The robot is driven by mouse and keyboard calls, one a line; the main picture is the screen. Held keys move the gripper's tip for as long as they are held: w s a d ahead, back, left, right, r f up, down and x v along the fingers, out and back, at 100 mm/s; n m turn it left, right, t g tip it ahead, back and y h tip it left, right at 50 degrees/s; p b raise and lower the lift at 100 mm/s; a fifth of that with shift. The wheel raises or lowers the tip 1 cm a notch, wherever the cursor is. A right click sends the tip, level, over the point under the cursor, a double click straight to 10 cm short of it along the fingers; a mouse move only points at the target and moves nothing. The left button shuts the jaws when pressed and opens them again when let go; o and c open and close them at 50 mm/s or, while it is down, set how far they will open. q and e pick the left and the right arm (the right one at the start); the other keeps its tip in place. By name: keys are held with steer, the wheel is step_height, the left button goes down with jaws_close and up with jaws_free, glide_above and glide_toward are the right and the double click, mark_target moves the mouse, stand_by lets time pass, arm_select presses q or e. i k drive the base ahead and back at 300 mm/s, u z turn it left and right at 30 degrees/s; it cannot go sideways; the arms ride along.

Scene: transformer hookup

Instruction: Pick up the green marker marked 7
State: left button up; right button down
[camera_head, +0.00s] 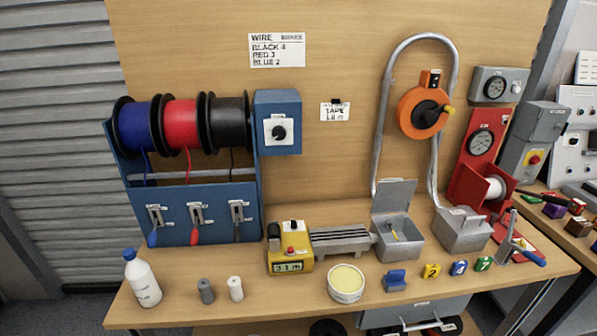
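A small green marker (483,264) with a pale mark on its face sits near the front right of the wooden workbench (200,320); the digit is too small to read for certain. It stands at the right end of a short row, beside a blue marker (458,268) and a yellow marker (431,271). Neither of my grippers is in view, and nothing touches the green marker.
A blue block (395,280) and a round yellow-topped tub (346,283) are to the left. Grey metal boxes (462,230) stand behind. The bench's front edge is near.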

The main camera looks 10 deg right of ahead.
mark_target(483, 264)
steer(key=z, duration=3.25)
steer(key=i, duration=2.9)
steer(key=u, duration=2.6)
